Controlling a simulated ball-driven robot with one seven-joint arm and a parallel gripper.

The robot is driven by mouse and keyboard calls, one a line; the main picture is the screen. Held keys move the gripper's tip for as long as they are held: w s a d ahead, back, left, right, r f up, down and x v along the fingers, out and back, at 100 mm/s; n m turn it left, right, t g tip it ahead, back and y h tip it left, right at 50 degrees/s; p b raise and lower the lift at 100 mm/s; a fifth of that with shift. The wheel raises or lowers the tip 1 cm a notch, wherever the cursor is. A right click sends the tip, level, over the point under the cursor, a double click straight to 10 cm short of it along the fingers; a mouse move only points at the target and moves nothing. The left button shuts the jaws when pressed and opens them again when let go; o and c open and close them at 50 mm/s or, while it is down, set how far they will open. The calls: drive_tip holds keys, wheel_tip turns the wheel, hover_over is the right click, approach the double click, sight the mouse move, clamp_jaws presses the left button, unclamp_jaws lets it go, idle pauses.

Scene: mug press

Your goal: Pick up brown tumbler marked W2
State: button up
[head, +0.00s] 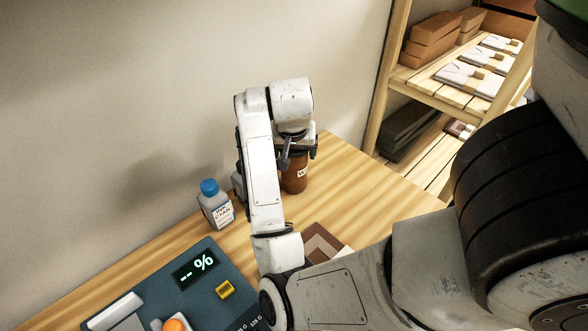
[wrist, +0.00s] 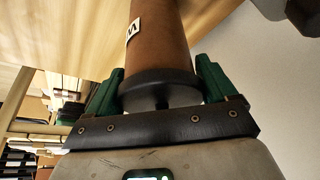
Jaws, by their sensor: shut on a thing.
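The brown tumbler (head: 294,178) is at the far end of the wooden table, partly hidden behind my arm. Part of a white label with a "W" shows on its side. In the wrist view the brown tumbler (wrist: 160,45) has a dark round end piece close to the gripper's palm. My gripper (wrist: 160,85) has green fingers on both sides of the tumbler and is shut on it. In the head view my gripper (head: 298,152) is mostly hidden by the wrist. I cannot tell whether the tumbler touches the table.
A bottle with a blue cap (head: 216,208), labelled cyan, stands left of my arm. A dark blue panel with a display (head: 195,268) lies at the front left. A brown patterned item (head: 325,242) lies right of my forearm. Wooden shelves (head: 435,85) stand at the right.

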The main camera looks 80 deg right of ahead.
drive_tip(key=shift+c, duration=1.4)
drive_tip(key=shift+r, duration=0.1)
